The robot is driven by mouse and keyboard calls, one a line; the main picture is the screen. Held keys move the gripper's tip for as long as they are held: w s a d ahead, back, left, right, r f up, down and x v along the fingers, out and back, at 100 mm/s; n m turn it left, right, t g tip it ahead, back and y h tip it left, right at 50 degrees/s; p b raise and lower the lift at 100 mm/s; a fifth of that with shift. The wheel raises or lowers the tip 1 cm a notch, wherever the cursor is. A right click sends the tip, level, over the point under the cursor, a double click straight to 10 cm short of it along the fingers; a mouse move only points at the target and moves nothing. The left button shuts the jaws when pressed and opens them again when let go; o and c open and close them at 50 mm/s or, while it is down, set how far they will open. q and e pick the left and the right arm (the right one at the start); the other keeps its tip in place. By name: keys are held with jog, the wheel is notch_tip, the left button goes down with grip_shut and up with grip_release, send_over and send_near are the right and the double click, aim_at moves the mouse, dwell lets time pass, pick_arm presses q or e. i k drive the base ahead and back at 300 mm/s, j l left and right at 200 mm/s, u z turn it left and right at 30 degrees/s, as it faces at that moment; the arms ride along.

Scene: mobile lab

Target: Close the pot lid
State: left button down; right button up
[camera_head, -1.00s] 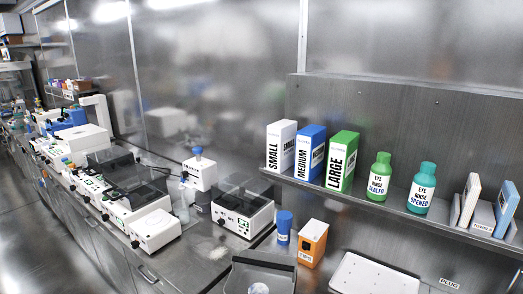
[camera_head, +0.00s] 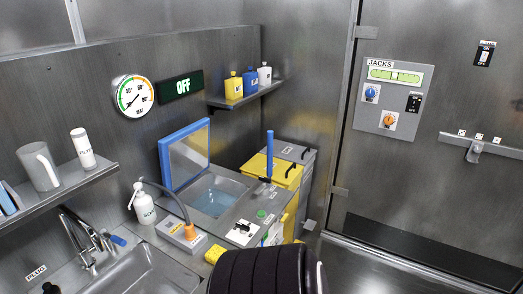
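A basin of water (camera_head: 213,195) is set into the counter in the middle of the head view. A blue-framed, see-through lid (camera_head: 186,154) stands raised, nearly upright, at the left/back side of the basin. The basin is open from above. I see no other vessel that is clearly a pot. Neither of my grippers is in view. A black ribbed rounded part (camera_head: 262,272) at the bottom edge looks like part of my own arm, and it hides the counter's front there.
A sink (camera_head: 145,275) with a tap (camera_head: 83,240) is at lower left. Floor is clear at lower right.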

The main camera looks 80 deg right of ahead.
aim_at(184, 153)
jog(key=l+z, duration=0.1)
jog(key=z, duration=2)
